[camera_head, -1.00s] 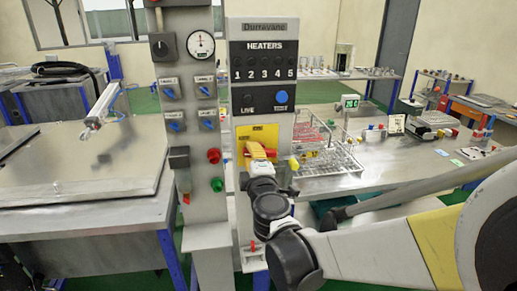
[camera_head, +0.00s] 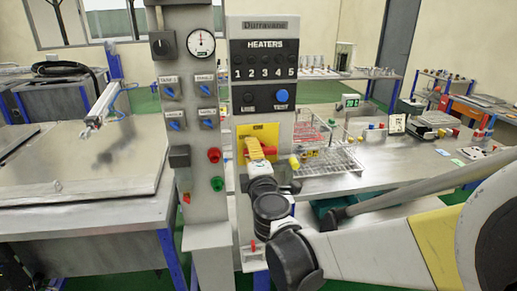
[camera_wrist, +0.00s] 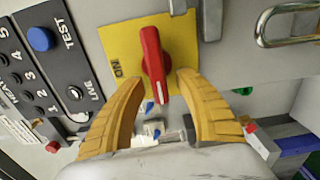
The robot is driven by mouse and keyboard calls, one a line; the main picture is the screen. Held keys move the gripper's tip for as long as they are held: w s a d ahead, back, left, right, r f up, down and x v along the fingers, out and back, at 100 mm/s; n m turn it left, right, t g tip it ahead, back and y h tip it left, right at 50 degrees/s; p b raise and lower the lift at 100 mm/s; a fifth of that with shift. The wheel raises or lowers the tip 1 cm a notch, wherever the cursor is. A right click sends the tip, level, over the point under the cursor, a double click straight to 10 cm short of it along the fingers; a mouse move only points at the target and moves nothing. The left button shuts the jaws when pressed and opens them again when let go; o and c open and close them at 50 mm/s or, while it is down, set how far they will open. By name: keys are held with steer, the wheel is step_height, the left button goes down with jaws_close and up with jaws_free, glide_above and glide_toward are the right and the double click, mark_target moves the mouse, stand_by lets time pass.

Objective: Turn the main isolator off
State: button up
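The main isolator is a red handle (camera_wrist: 153,62) on a yellow plate (camera_wrist: 120,42) marked ON. In the head view the yellow plate (camera_head: 266,132) is below the heater panel, and the red handle lies roughly level, partly hidden by my fingers. My gripper (camera_wrist: 163,78) is open, with its yellow fingers on either side of the lower part of the handle in the wrist view. Gaps show between the fingers and the handle there. In the head view my gripper (camera_head: 254,148) is right in front of the plate.
The heater panel (camera_head: 266,62) has a blue TEST button (camera_head: 282,96). A grey panel (camera_head: 187,22) to the left carries a gauge, blue switches and red and green buttons. A metal hasp (camera_wrist: 285,22) is near the plate. A bench (camera_head: 335,183) with racks stands right.

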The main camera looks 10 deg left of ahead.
steer(key=v, duration=1.2)
steer(key=shift+d, duration=0.1)
steer(key=s+d+f+m+g+h, duration=0.2)
steer(key=d+m+h, duration=0.2)
steer(key=d+m, duration=0.5)
steer(key=s+d+f+m+g+h, duration=0.25)
steer(key=d+m+h, duration=0.2)
steer(key=d, duration=0.85)
steer(key=s+d+f+m+g+y, duration=0.2)
steer(key=s+f+m+g, duration=0.4)
steer(key=s, duration=0.7)
steer(key=shift+f+m+y+b, duration=0.45)
steer(key=shift+m+y, duration=0.3)
steer(key=shift+m, duration=0.2)
